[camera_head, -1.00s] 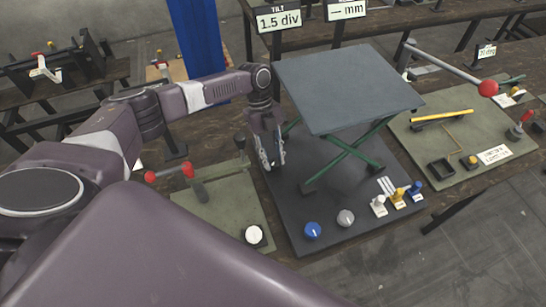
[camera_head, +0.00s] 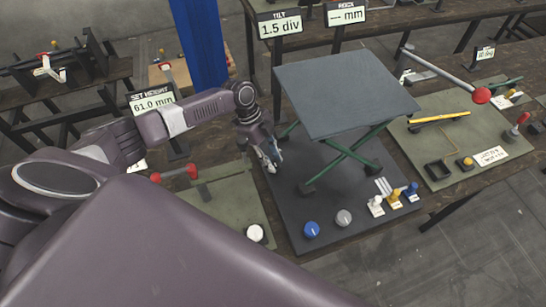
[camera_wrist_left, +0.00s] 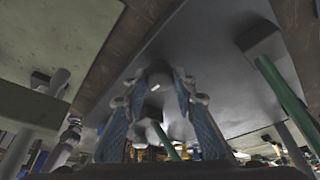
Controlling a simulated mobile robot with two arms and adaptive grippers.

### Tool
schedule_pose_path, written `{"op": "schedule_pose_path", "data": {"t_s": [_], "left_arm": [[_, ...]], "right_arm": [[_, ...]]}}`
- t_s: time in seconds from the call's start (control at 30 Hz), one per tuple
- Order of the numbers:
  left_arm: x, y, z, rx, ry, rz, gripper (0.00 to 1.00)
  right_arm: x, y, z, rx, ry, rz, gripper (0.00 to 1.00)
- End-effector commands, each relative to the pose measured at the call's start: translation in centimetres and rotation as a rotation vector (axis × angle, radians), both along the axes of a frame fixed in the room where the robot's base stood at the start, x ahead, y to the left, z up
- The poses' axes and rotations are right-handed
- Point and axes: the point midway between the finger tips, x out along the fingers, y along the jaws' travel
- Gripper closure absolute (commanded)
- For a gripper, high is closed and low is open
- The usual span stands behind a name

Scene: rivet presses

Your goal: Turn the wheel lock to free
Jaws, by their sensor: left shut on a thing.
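A lift table with a grey square top (camera_head: 345,90) and green crossed legs (camera_head: 352,150) stands on a dark base plate (camera_head: 310,205). My left gripper (camera_head: 272,158) is low at the table's left side, beside the legs and above the plate. In the left wrist view its fingers (camera_wrist_left: 158,90) close around a small grey part with a white mark (camera_wrist_left: 155,87). The gripper mostly hides this part in the head view, and I cannot tell whether it is the wheel lock. My right gripper is not in view.
A blue knob (camera_head: 311,230), a grey knob (camera_head: 344,217) and white, yellow and blue levers (camera_head: 394,200) line the plate's front. A red-ended lever (camera_head: 175,175) is at left. A long red-knobbed handle (camera_head: 450,75) reaches out at right.

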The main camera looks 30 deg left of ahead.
Motion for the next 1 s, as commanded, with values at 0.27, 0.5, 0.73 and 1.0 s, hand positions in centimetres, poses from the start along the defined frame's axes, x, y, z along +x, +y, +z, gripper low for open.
{"op": "schedule_pose_path", "data": {"t_s": [0.27, 0.5, 0.73, 1.0], "left_arm": [[0.09, 0.04, 0.14, 0.0, -0.003, 0.048, 0.99], [0.12, 0.03, 0.13, -0.001, -0.003, 0.051, 0.99], [0.1, 0.02, 0.11, -0.001, -0.003, 0.05, 0.6], [0.03, 0.01, 0.05, 0.0, -0.002, 0.048, 0.57]], "right_arm": [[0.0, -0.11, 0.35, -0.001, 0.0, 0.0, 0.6], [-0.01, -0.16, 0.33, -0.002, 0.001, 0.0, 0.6], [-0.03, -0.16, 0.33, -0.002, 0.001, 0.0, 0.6], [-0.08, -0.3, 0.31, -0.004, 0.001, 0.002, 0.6]]}}
